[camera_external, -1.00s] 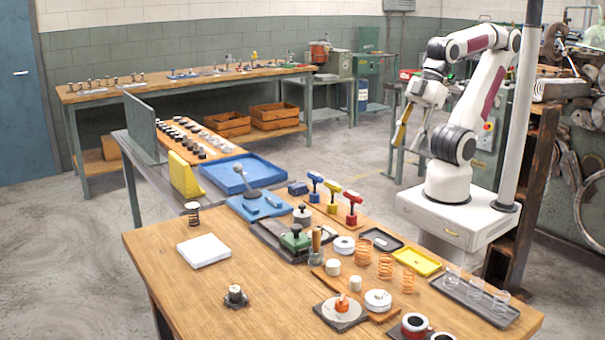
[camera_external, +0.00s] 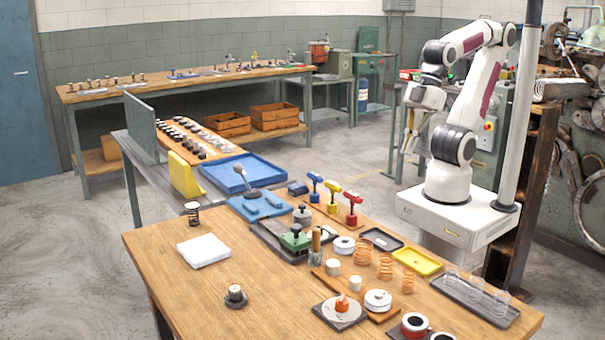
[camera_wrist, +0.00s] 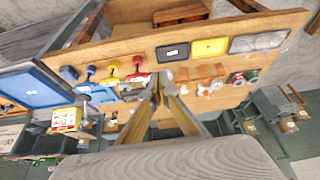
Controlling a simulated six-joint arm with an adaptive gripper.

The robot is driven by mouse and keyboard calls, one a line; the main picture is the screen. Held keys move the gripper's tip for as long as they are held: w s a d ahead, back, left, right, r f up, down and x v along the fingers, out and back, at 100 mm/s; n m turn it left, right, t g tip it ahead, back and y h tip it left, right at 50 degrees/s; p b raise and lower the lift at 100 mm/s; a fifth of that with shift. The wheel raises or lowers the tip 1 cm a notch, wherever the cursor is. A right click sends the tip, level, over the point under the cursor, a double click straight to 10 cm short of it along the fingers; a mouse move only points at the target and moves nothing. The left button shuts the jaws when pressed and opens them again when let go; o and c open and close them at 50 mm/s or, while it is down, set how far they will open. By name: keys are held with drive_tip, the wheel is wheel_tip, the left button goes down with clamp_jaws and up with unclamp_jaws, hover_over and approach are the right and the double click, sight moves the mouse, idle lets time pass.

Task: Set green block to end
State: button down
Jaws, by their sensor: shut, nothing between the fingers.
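The green block (camera_external: 296,238) has a dark knob on top and sits on a dark flat base (camera_external: 272,241) near the far edge of the wooden table. My gripper (camera_external: 407,150) hangs in the air beyond the table, to the right of and well away from the green block. It is shut and empty. In the wrist view the tips of my gripper (camera_wrist: 157,78) meet at the middle of the picture, in front of the table. I cannot clearly make out the green block in that view.
Blue, yellow and red handled pieces (camera_external: 330,192) stand near the block. Orange springs (camera_external: 362,253), a yellow tray (camera_external: 417,262) and a dark tray (camera_external: 474,299) lie to its right. A white pad (camera_external: 204,250) lies left; the table's front left is mostly clear.

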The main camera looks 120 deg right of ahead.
drive_tip(key=w+a+f+h, duration=0.1)
drive_tip(key=w+f+h, duration=0.1)
drive_tip(key=w, duration=1.2)
drive_tip(key=w+a+f+h, duration=0.1)
drive_tip(key=w+f+h, duration=0.1)
drive_tip(key=w, duration=1.2)
drive_tip(key=shift+a+f+h, duration=0.25)
drive_tip(key=shift+f+h, duration=0.15)
drive_tip(key=shift+f, duration=0.5)
drive_tip(key=shift+d+f, duration=0.1)
drive_tip(key=shift+f, duration=0.05)
hover_over(310, 245)
drive_tip(key=shift+w+f, duration=0.15)
drive_tip(key=shift+f, duration=3.85)
